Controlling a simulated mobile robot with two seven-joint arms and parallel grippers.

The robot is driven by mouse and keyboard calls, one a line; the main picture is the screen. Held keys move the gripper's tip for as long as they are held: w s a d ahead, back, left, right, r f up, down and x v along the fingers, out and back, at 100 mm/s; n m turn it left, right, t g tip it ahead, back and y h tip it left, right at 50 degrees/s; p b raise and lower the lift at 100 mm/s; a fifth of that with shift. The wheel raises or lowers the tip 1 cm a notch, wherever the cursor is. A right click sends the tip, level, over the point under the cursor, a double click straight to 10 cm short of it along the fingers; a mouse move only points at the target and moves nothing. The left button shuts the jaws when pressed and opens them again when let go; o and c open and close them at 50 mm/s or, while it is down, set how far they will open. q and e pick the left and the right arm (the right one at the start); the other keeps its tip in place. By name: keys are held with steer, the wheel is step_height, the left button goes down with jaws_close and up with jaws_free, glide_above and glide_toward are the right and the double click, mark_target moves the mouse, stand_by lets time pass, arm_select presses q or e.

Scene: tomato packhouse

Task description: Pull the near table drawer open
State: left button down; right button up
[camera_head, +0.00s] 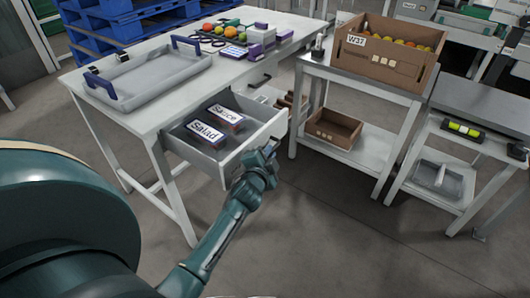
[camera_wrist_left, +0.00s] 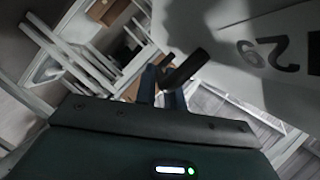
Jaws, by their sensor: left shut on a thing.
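The near table drawer (camera_head: 226,165) stands pulled out from under the white table (camera_head: 150,112). Two boxes labelled Salad (camera_head: 203,136) and Sauce (camera_head: 226,117) lie inside it. My left gripper (camera_head: 266,156) is at the outside of the drawer front. In the left wrist view the fingers (camera_wrist_left: 166,84) are shut on a dark bar handle (camera_wrist_left: 186,68), beside a pale panel with a printed number (camera_wrist_left: 270,52). The gripper hides most of the handle in the head view. My right gripper is in neither view.
A grey tray (camera_head: 150,85) with blue handles and several tomatoes are on the tabletop. A side table (camera_head: 365,83) with a cardboard crate (camera_head: 383,68) stands to the right, a smaller crate (camera_head: 333,141) on its shelf. Floor in front of the drawer is clear.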

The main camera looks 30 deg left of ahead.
arm_select(q)
steer(key=shift+d+f, duration=0.1)
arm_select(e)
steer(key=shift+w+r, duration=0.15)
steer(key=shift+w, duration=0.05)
arm_select(q)
steer(key=c, duration=1.5)
jaws_free()
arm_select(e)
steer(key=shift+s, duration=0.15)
